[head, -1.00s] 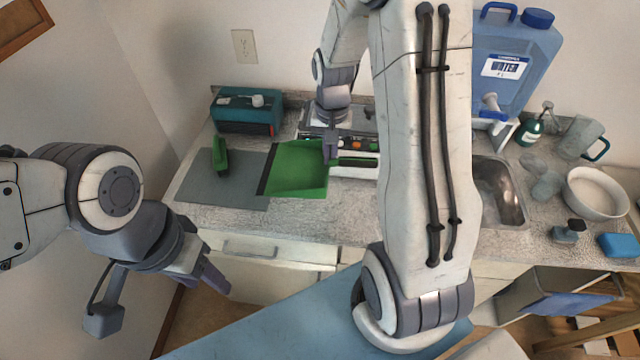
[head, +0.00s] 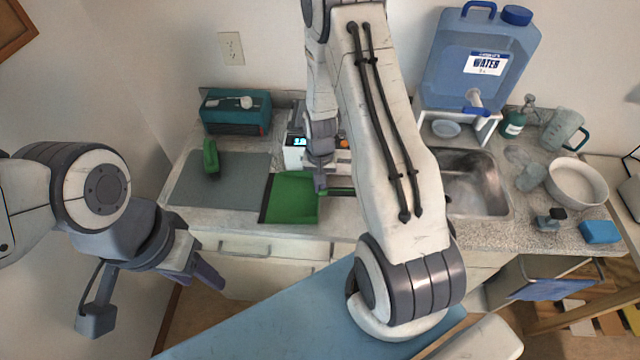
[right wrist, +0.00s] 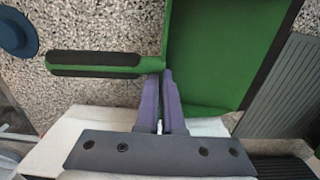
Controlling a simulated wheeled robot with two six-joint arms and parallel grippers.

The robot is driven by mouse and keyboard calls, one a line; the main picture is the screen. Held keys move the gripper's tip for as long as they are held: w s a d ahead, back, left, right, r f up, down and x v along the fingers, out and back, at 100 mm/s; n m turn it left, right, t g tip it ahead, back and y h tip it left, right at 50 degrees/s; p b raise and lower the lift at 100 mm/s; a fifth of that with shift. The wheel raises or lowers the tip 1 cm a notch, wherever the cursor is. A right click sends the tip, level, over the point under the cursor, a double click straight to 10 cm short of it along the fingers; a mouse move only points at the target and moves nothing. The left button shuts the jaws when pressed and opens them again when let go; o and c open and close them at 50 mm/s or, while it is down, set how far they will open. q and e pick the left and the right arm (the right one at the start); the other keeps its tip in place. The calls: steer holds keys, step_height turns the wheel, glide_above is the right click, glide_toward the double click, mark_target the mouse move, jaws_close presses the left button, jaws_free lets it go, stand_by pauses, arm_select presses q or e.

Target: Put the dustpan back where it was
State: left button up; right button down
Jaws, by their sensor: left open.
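The green dustpan (head: 292,199) is over the counter, at the right edge of the grey mat (head: 225,190). Its handle, green with dark strips (right wrist: 95,64), points right in the head view. My right gripper (head: 320,187) is shut on the dustpan where the handle meets the pan; the right wrist view shows its fingers (right wrist: 162,85) close together there. I cannot tell if the pan touches the counter. My right arm hides part of the handle in the head view. My left gripper (head: 207,275) is open and empty, in front of the counter at the left.
A green brush (head: 211,158) is on the grey mat. A teal box (head: 236,112) is behind it. A device with a lit display (head: 297,142) stands behind the dustpan. The sink (head: 470,185), water jug (head: 480,65) and white bowl (head: 576,182) are farther right.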

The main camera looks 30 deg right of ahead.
steer(key=shift+f, duration=0.2)
steer(key=c, duration=1.1)
jaws_free()
steer(key=shift+o, duration=0.2)
steer(key=shift+r, duration=0.1)
